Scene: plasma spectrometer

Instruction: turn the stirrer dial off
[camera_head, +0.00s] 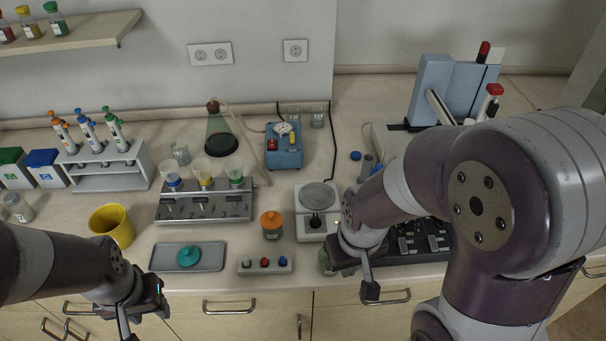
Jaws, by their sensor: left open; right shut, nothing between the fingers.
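The stirrer (304,234) is a white box on the bench with a round grey plate (318,194) on top. Its black dial (315,221) sits on the front part, below the plate; its exact setting is too small to read. My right gripper (370,291) is shut and empty, in front of the bench edge, to the right of and nearer than the stirrer, apart from the dial. My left gripper (128,336) is open at the bottom left, in front of the drawers and far from the stirrer. Its fingertips are partly cut off by the frame edge.
An orange-lidded jar (271,226) stands just left of the stirrer. A small block with coloured knobs (265,265) lies in front. A grey tray (216,260) with a teal lid, a filter rack (205,209) and a yellow cup (112,226) are further left. A blue pump (284,148) stands behind.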

